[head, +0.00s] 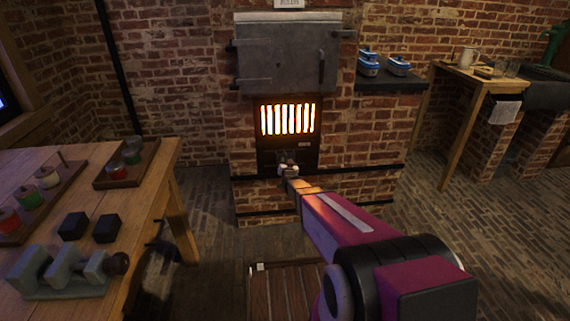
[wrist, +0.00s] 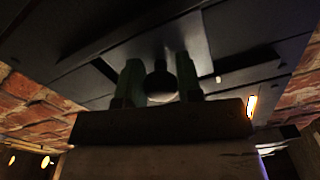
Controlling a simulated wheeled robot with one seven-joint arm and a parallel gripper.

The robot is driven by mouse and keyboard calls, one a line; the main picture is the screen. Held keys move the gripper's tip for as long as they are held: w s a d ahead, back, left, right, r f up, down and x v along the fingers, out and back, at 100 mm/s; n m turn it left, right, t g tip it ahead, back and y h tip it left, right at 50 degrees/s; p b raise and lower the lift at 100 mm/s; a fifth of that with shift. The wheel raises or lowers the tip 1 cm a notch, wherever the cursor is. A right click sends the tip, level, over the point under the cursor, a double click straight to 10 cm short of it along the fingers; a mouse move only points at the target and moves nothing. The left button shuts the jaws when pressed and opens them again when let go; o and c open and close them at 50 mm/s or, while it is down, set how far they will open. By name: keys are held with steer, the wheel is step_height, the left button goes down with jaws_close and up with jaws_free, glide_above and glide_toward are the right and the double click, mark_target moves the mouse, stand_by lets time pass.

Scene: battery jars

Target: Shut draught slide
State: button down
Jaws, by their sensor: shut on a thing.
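The stove's dark lower front (head: 268,157) sits in the brick hearth, below the glowing grate (head: 288,119). My gripper (head: 289,169) reaches its bottom edge, and the arm hides part of this area. In the wrist view, the two fingers of my gripper (wrist: 160,78) stand on either side of a round dark knob (wrist: 160,86) and are shut on it. The knob is on the dark metal front (wrist: 225,35), which looks to be the draught slide's area. A slot shows beside the fingers. How far the slide is open cannot be told.
A grey metal door (head: 285,55) with a handle is above the grate. A wooden workbench (head: 150,165) with trays, black blocks and a vice stands at the left. A slatted board (head: 275,290) lies on the floor. The floor at right is clear.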

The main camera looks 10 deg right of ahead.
mark_target(294, 159)
steer(key=shift+d, duration=2.1)
steer(key=c, duration=0.8)
jaws_free()
steer(key=shift+d, duration=0.15)
steer(key=shift+s, duration=0.15)
steer(key=s, duration=1)
steer(key=shift+s, duration=0.3)
